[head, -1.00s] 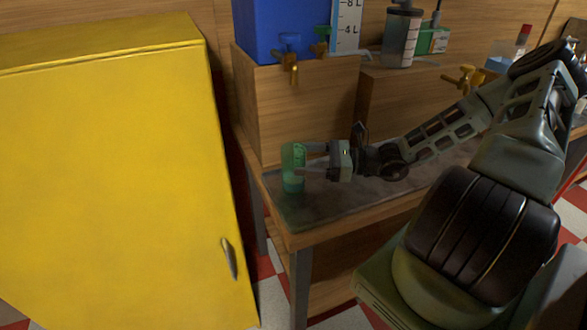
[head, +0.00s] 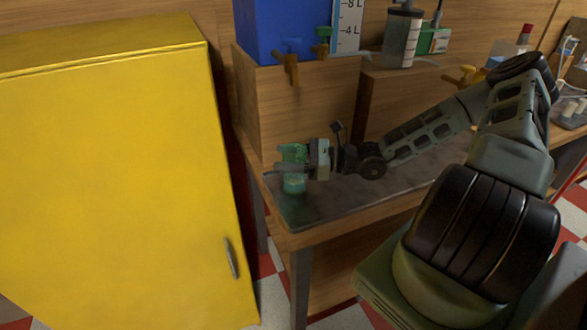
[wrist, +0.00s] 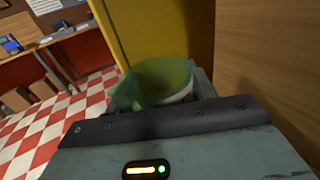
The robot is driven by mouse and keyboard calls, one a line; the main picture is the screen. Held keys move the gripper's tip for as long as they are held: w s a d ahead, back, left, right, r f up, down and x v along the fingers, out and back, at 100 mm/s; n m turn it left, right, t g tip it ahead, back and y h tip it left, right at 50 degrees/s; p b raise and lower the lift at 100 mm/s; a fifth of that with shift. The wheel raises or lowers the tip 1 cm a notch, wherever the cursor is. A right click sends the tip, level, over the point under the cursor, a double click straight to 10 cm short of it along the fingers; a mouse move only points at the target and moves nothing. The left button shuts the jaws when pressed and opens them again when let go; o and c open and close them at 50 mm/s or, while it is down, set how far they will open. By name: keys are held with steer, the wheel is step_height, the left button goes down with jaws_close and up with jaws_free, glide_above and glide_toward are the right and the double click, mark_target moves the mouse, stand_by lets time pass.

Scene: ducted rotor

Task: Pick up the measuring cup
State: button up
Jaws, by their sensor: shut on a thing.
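The measuring cup (head: 294,184) is green and see-through. It stands at the left end of the dark bench top in the head view, and looks upright. My gripper (head: 288,167) reaches it from the right, with its fingers around the cup and shut on it. In the wrist view the cup (wrist: 164,83) shows its round open rim just beyond the gripper body; the fingers are mostly hidden there. I cannot tell whether the cup's base touches the bench.
A yellow cabinet (head: 110,180) stands close on the left. Behind the cup, a wooden box (head: 300,110) carries a blue tank (head: 280,30) with taps hanging over its front. The bench top (head: 345,205) is clear in front and to the right.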

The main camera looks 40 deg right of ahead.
step_height(320, 180, up, 12)
steer(key=p, duration=0.3)
steer(key=shift+r, duration=0.15)
step_height(320, 180, up, 3)
steer(key=p, duration=0.3)
stand_by(0.4)
steer(key=a, duration=0.6)
steer(key=d, duration=0.6)
stand_by(0.9)
